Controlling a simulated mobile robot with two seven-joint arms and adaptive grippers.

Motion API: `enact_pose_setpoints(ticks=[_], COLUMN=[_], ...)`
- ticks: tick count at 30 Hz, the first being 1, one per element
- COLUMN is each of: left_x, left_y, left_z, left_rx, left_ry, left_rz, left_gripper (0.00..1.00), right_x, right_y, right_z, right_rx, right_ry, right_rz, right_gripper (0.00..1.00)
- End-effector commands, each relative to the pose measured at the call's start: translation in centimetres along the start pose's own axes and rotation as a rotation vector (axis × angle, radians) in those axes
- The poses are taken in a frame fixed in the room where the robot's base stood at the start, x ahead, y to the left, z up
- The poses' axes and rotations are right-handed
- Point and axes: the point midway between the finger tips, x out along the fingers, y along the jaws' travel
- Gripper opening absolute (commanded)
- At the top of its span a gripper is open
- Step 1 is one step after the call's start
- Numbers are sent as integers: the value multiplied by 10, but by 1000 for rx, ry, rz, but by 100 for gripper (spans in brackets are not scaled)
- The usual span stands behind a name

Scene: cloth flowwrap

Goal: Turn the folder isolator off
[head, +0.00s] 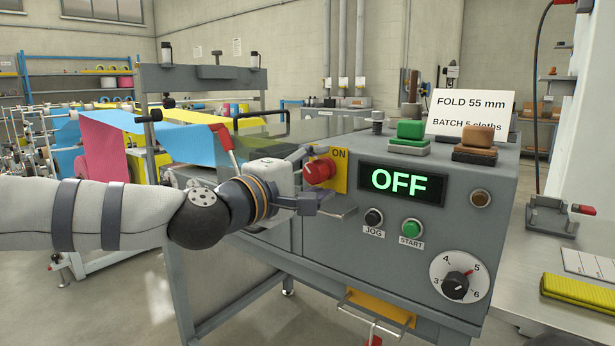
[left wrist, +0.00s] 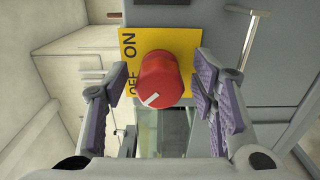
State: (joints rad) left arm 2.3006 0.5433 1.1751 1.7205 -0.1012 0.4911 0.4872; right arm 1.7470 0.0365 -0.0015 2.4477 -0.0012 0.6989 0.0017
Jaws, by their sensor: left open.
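The red rotary isolator knob (head: 320,171) sits on a yellow plate (head: 341,157) on the grey cabinet's front. The left wrist view shows the knob (left wrist: 162,78) with ON and OFF printed on its plate (left wrist: 185,45). The knob's white mark points to the lower left there, on the OFF side. The display (head: 401,184) reads OFF in green letters. My left gripper (head: 312,178) is open, with one finger on each side of the knob; in the left wrist view (left wrist: 158,100) gaps show between both pads and the knob. My right gripper is not in view.
Below the display are the black JOG button (head: 374,217), green START button (head: 412,229) and a numbered dial (head: 456,285). Green (head: 410,132) and brown (head: 477,142) blocks and a sign (head: 471,114) stand on top. A workbench (head: 575,300) is at right.

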Motion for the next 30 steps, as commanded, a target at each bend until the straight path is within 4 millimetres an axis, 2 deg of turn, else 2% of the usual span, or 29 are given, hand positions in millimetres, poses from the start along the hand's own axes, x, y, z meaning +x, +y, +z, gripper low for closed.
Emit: enact_pose_setpoints(ticks=[9, 12, 17, 25, 26, 28, 29, 30], left_x=[-80, -100, -114, -115, -114, -113, -112, -114], left_y=[1, 1, 0, -1, -4, -27, -44, -74], left_z=[-1, 0, 0, 1, 2, 9, 15, 24], left_rx=[-1, -1, -1, -1, 0, 8, 15, 28], left_ry=[1, 0, 0, -1, -3, -17, -28, -46], left_rz=[2, 1, 0, -3, -10, -60, -97, -162], left_gripper=[52, 52, 52, 52, 52, 52, 52, 52], right_x=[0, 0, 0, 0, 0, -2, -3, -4], right_y=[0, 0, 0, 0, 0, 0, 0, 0], right_z=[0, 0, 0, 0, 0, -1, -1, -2], right_rx=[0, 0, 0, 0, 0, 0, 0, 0], right_ry=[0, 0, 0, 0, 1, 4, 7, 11], right_rz=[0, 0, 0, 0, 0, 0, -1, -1], right_gripper=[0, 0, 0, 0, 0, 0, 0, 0])
